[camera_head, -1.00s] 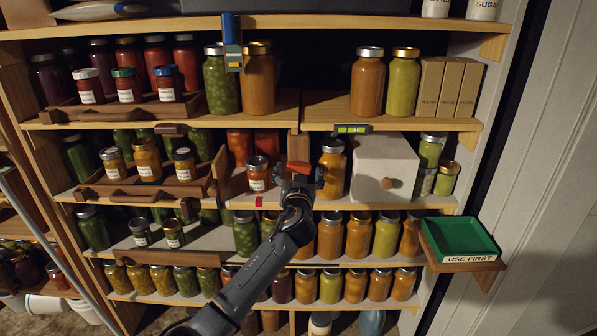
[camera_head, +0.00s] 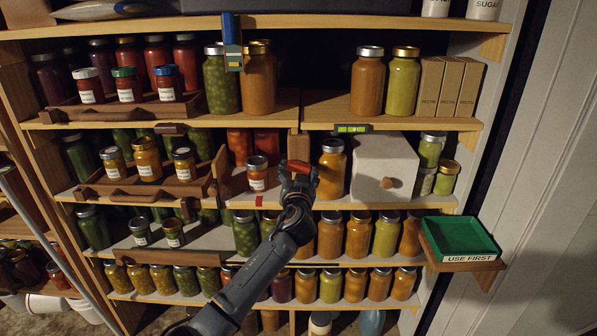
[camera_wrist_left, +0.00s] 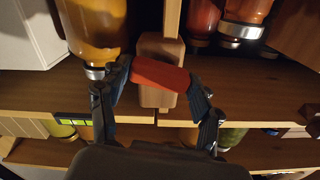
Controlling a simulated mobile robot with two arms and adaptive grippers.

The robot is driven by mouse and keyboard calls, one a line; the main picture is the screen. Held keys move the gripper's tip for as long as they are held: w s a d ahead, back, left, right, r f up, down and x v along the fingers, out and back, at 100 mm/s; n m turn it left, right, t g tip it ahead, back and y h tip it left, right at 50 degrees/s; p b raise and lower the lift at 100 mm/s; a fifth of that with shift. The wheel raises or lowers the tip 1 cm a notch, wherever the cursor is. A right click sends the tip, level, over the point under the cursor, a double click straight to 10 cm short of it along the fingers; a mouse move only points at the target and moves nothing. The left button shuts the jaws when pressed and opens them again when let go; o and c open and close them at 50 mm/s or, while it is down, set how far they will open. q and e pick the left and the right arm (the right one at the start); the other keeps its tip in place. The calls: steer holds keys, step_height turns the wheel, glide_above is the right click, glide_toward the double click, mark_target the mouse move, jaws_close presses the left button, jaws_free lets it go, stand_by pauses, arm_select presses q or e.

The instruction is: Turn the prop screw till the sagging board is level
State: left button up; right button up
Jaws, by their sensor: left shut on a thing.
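The prop screw's red handle (camera_head: 301,167) sits on a wooden post (camera_head: 303,146) below the joint between the upper boards. My left gripper (camera_head: 299,176) is shut on this handle. In the left wrist view, the fingers (camera_wrist_left: 160,82) press on both ends of the red bar (camera_wrist_left: 160,74), which tilts slightly in that picture. The board at upper right (camera_head: 420,124) carries a spirit level (camera_head: 352,128) with a green vial on its front edge. The level also shows in the left wrist view (camera_wrist_left: 72,121). Its bubble is too small to read. My right gripper is not in view.
An orange jar (camera_head: 331,170) stands close to the right of my gripper, and a small jar (camera_head: 257,175) to its left. A white box (camera_head: 386,160) with a knob is farther right. Two tall jars (camera_head: 367,82) and tan cartons (camera_head: 444,86) stand on the board.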

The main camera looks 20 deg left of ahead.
arm_select(q)
steer(key=m, duration=0.4)
steer(key=shift+p, duration=0.3)
steer(key=m+p, duration=0.1)
steer(key=m, duration=0.2)
steer(key=shift+m, duration=0.4)
steer(key=m+p, duration=0.1)
steer(key=m, duration=0.3)
steer(key=shift+p, duration=0.4)
steer(key=shift+m+p, duration=0.55)
steer(key=shift+m, duration=1.15)
steer(key=shift+f, duration=0.1)
steer(key=o, duration=1.2)
steer(key=shift+c, duration=0.2)
steer(key=shift+s, duration=0.1)
steer(key=v, duration=1.2)
